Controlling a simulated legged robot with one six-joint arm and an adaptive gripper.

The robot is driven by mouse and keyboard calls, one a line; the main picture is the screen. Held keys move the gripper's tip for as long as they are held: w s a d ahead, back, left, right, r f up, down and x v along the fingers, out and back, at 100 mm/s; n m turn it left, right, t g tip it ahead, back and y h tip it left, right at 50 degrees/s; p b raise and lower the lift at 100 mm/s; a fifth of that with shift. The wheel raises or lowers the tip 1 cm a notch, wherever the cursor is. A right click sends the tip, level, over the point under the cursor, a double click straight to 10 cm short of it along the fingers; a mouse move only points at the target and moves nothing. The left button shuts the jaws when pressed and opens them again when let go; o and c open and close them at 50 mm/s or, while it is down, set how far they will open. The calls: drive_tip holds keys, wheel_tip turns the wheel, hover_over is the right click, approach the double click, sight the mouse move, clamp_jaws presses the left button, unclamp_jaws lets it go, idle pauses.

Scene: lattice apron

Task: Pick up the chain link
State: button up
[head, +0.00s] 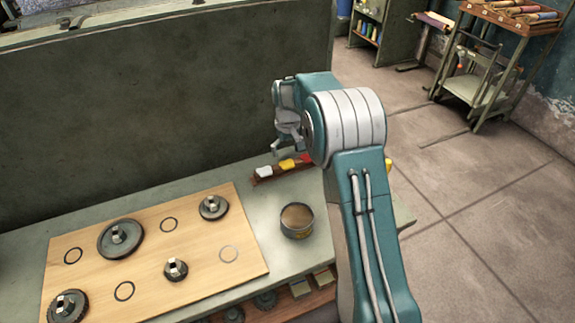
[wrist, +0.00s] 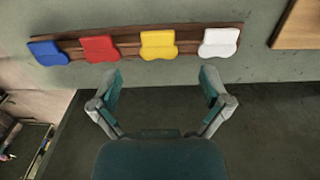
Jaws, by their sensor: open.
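I cannot make out a chain link in either view. My gripper (head: 286,125) is open and empty, above the far part of the bench in front of the dark panel. In the wrist view its spread fingers (wrist: 162,85) point toward a dark wooden rack (wrist: 130,43). The rack carries a blue piece (wrist: 47,52), a red piece (wrist: 99,49), a yellow piece (wrist: 158,44) and a white piece (wrist: 219,42). In the head view my arm hides part of the rack; the white piece (head: 264,171) and yellow piece (head: 287,164) show.
A wooden board (head: 190,275) with gears and ring marks lies on the grey-green bench (head: 255,205). A round tin (head: 297,220) stands right of the board. A tall dark panel (head: 160,100) rises behind. A cart (head: 490,60) stands on the floor at far right.

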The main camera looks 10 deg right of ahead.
sight(288, 166)
drive_tip(key=shift+a+f, duration=0.25)
drive_tip(key=shift+f, duration=0.65)
drive_tip(key=f, duration=0.3)
drive_tip(key=d+f, duration=0.1)
drive_tip(key=f, duration=0.1)
drive_tip(key=shift+s+f, duration=0.1)
drive_tip(key=shift+a, duration=0.1)
drive_tip(key=shift+c, duration=0.3)
drive_tip(key=c, duration=1.3)
